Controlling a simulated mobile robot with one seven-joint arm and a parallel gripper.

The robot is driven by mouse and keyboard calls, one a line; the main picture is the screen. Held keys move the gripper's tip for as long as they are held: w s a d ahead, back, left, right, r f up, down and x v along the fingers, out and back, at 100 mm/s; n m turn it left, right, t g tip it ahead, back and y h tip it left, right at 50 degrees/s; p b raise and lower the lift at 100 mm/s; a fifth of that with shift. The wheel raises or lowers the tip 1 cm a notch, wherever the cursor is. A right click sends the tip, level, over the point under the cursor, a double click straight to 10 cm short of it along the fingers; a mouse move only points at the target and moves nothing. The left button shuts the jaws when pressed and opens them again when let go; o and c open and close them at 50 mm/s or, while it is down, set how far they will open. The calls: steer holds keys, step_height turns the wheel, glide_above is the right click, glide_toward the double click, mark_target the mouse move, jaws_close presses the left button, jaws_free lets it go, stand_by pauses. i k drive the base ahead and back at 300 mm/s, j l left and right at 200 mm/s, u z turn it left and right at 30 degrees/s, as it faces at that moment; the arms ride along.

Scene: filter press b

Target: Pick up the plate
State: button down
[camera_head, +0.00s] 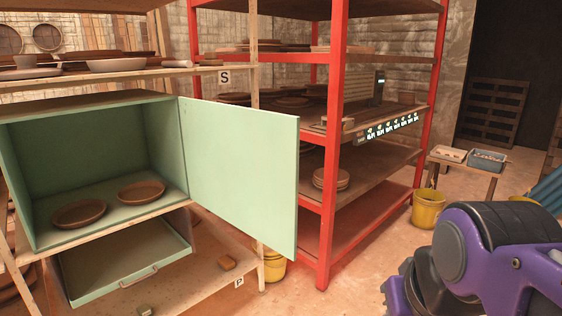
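Two brown clay plates lie flat inside an open green cabinet at the left of the head view: a front-left plate (79,213) and a back-right plate (141,192). They lie apart on the floor of the green cabinet (50,150). More plates show elsewhere, such as a small stack (330,179) on the red rack and a pale plate (116,65) on the upper wooden shelf. I cannot tell which one the task means. My purple and black arm shows at the lower right, well apart from the plates. My gripper is not in view.
The cabinet door (240,170) stands open to the right. Below the cabinet, a green drawer (125,265) is pulled out. A red rack (330,150) stands behind the door. Yellow buckets (428,208) and a low table (465,172) stand at right. Some floor is clear before the rack.

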mark_target(139, 193)
steer(key=i+z, duration=0.3)
steer(key=i, duration=1.25)
steer(key=i+u, duration=0.15)
steer(key=i, duration=0.35)
steer(key=i+l+u, duration=0.15)
steer(key=i, duration=0.35)
steer(key=u, duration=2.55)
steer(key=j, duration=0.3)
